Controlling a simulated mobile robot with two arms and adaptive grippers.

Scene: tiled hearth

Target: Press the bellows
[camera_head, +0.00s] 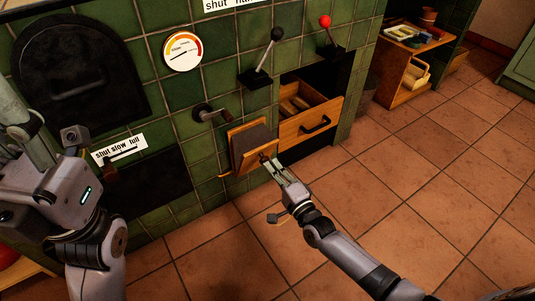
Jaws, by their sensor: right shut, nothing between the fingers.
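The bellows (252,146) stands out from the green tiled wall at the middle of the head view. It has a dark grey body and wooden boards. My right gripper (270,162) is shut and empty, with its fingertips at the near right edge of the bellows' front board. I cannot tell whether they touch it. My left arm is at the left edge of the view, in front of the wall. The fingertips of my left gripper cannot be made out.
A wooden drawer (313,121) stands open right of the bellows. A crank (208,113), a black-knobbed lever (264,58), a red-knobbed lever (328,36) and a gauge (183,51) are on the wall. A shelf (407,69) stands at the back right. The tiled floor (430,170) is clear.

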